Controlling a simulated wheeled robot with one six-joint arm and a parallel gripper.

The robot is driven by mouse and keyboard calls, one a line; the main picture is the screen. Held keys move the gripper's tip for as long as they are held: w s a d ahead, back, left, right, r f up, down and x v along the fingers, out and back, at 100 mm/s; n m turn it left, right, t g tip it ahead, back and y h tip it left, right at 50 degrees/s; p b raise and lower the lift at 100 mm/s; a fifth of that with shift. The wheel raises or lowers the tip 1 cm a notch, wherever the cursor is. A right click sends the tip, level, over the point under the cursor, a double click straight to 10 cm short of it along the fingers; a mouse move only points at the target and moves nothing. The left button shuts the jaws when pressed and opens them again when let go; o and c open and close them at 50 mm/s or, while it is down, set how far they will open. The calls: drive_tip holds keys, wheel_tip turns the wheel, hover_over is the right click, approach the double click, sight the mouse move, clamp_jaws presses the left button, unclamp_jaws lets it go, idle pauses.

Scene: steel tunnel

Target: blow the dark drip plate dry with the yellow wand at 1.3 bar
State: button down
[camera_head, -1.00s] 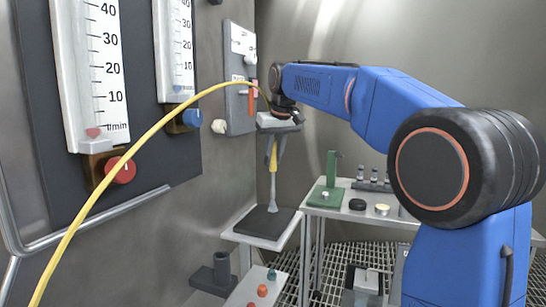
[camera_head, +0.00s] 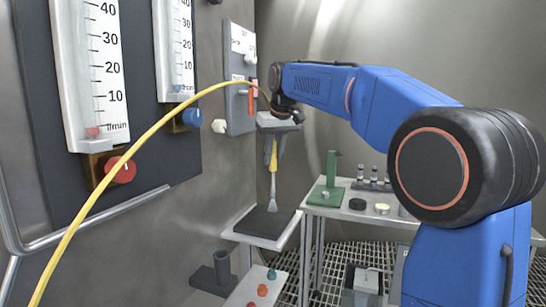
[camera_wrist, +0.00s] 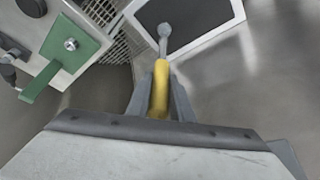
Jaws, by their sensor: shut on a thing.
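The yellow wand (camera_head: 273,157) hangs almost upright, its grey nozzle pointing down over the dark drip plate (camera_head: 258,223). My gripper (camera_head: 274,147) is shut on the wand's yellow handle, above the plate. In the wrist view the wand (camera_wrist: 159,88) sits between the two fingers of my gripper (camera_wrist: 160,95), and its round grey tip overlaps the near left part of the drip plate (camera_wrist: 195,14). I cannot tell whether the tip touches the plate. No water is clearly visible on it.
A yellow hose (camera_head: 130,150) arcs across the left. Flow gauges with a red knob (camera_head: 122,171) and a blue knob (camera_head: 192,118) are on the wall, beside a grey panel (camera_head: 238,85). A green stand (camera_head: 329,192) is on the right bench. A grey holder (camera_head: 220,272) stands below.

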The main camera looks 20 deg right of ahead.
drive_tip(key=shift+s, duration=0.1)
drive_tip(key=s+a+r, duration=0.2)
drive_tip(key=s, duration=0.3)
drive_tip(key=s+a+r, duration=0.2)
drive_tip(key=s+r, duration=0.1)
drive_tip(key=s, duration=0.3)
drive_tip(key=shift+s+a, duration=0.15)
drive_tip(key=shift+a, duration=0.15)
idle(0.8)
idle(0.9)
